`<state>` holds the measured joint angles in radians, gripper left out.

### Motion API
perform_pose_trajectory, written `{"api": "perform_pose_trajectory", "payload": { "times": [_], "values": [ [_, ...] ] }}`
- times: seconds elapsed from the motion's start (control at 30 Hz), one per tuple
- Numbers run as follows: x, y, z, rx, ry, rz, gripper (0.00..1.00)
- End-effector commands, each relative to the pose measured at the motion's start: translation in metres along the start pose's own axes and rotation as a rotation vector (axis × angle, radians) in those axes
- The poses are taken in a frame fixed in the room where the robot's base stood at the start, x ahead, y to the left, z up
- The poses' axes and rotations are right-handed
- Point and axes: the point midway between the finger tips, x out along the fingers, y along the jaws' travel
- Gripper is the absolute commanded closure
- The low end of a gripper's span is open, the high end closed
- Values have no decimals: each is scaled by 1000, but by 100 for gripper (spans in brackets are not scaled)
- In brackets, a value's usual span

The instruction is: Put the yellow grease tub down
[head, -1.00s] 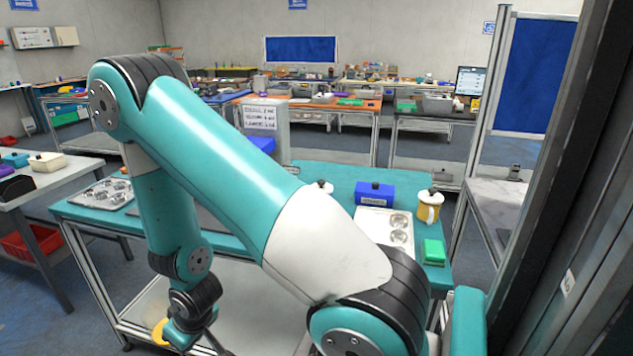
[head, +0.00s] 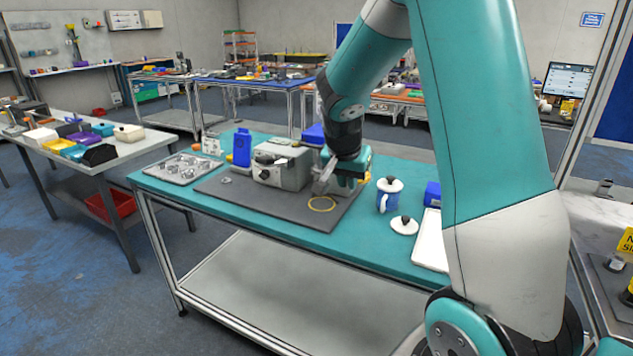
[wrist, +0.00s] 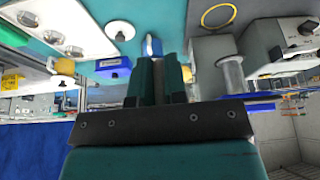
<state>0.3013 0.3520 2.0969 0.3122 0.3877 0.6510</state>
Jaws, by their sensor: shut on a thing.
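My gripper (head: 346,182) is over the right part of the dark mat (head: 290,212) on the teal table, beside a grey machine. In the wrist view its fingers (wrist: 160,72) are close together. A small patch of yellow beside them (wrist: 187,74) appears to be the yellow grease tub, mostly hidden by the fingers; the tub is not clear in the head view. A thin yellow ring (head: 322,204) lies on the mat, just in front of my gripper and also in the wrist view (wrist: 218,15). I cannot tell the tub's height above the mat.
The grey machine (head: 282,167) stands left of my gripper. A blue-white mug (head: 389,195) and a white lid (head: 403,225) are to its right, with a blue box (head: 432,195) beyond. A metal tray (head: 182,168) is at the table's left. The mat's front left is bare.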

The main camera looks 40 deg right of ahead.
Motion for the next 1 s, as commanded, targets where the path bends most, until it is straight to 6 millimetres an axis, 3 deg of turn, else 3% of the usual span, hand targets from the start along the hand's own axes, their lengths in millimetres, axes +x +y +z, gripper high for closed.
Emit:
{"api": "perform_pose_trajectory", "payload": {
  "times": [0.07,0.17,0.6,1.0],
  "values": [
    [-4,6,-5,40,-1,19,100],
    [8,8,-1,54,-6,31,100],
    [116,9,46,49,-6,30,100],
    [162,8,66,49,-5,27,100]
  ]
}}
